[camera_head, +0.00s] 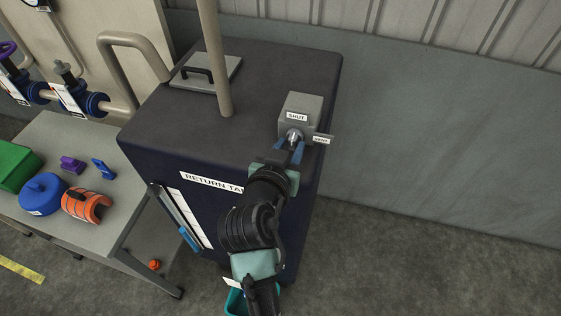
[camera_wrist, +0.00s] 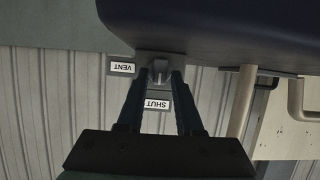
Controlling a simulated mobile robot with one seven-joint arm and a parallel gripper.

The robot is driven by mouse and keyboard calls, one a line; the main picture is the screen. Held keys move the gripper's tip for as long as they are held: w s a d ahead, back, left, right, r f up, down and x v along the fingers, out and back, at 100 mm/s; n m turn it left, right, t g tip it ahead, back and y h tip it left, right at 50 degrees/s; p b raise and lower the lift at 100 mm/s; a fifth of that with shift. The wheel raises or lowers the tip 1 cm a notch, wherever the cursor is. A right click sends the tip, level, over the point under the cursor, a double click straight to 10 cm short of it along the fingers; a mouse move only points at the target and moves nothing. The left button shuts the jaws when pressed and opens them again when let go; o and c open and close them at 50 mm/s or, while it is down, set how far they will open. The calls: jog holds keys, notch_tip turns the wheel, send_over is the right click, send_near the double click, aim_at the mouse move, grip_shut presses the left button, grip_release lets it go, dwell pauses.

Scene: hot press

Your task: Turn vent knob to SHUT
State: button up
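The vent knob (camera_head: 294,136) is a small metal knob on the front of a grey box on top of the dark return tank. A SHUT label (camera_head: 297,116) is on the box above it, and a VENT label (camera_head: 321,140) is to its right. My gripper (camera_head: 290,151) is in front of the box, with its two blue fingers on either side of the knob. In the wrist view the knob (camera_wrist: 158,69) shows between the fingertips (camera_wrist: 161,78). The fingers are apart, but whether they touch the knob is unclear. Where the knob points is hard to tell.
The return tank (camera_head: 240,62) carries a vertical pipe (camera_head: 215,60) and a handled lid (camera_head: 225,66). At left, a table (camera_head: 100,232) holds green, blue, orange and purple items. The floor right of the tank (camera_head: 430,260) is clear.

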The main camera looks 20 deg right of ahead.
jog(key=b+v, duration=0.3)
jog(key=v, duration=0.9)
jog(key=shift+a, duration=0.15)
jog(key=w+a+r+n+t+y+b, duration=0.1)
jog(key=w+a+r+t, duration=0.15)
jog(key=r, duration=0.35)
jog(key=w+a+r+n+t+y+b, duration=0.1)
jog(key=r+t, duration=0.2)
jog(key=r, duration=0.3)
jog(key=w+a+r+n+t+y, duration=0.1)
jog(key=w+r+t, duration=0.1)
jog(key=r, duration=0.4)
jog(key=s+a+r+n+t+y+b, duration=0.1)
jog(key=s+r+t, duration=0.3)
jog(key=r, duration=0.6)
jog(key=s+a+r+n+t+y, duration=0.2)
jog(key=s+r+t+y, duration=0.1)
jog(key=r, duration=0.7)
jog(key=shift+s+a+n+t+b, duration=0.35)
jog(key=shift+s+t, duration=0.2)
jog(key=shift+t, duration=0.3)
